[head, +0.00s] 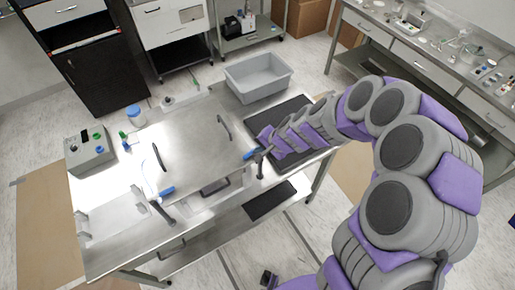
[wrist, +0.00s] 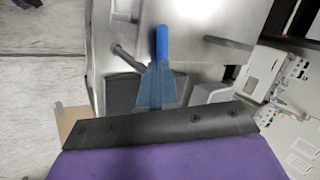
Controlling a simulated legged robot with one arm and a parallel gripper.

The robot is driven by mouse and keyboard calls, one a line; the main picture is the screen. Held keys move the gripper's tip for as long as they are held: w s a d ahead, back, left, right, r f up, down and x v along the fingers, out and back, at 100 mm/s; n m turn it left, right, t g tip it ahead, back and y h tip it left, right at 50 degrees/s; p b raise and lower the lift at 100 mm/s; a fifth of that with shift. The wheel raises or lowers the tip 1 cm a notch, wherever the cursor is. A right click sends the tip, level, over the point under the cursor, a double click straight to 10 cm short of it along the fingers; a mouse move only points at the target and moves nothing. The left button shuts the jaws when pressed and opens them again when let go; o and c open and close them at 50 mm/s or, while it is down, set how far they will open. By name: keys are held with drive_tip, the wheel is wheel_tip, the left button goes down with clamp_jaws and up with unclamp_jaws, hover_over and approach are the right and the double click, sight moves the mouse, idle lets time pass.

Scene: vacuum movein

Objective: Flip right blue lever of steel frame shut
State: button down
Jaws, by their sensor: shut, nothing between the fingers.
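The steel frame (head: 195,135) is a flat metal box on the bench, with dark handles on its top. Its right blue lever (head: 249,154) is at the front right corner, and a left blue lever (head: 167,190) is at the front edge. My gripper (head: 262,148) is at the right lever, coming from the right. In the wrist view the blue lever grip (wrist: 162,43) lies just beyond the tips of my shut gripper (wrist: 157,65). I cannot tell whether they touch. The lever's base is partly hidden by the fingers.
A grey control box (head: 91,152) and a blue-lidded jar (head: 136,115) stand on the left of the bench. A grey bin (head: 258,76) stands at the back right. A black mat (head: 291,113) lies under my forearm. The floor in front is largely open.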

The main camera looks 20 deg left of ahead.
drive_tip(key=s+v, duration=0.1)
drive_tip(key=v, duration=1.1)
drive_tip(key=shift+s+a, duration=0.15)
drive_tip(key=shift+s, duration=0.1)
drive_tip(key=shift+r, duration=0.1)
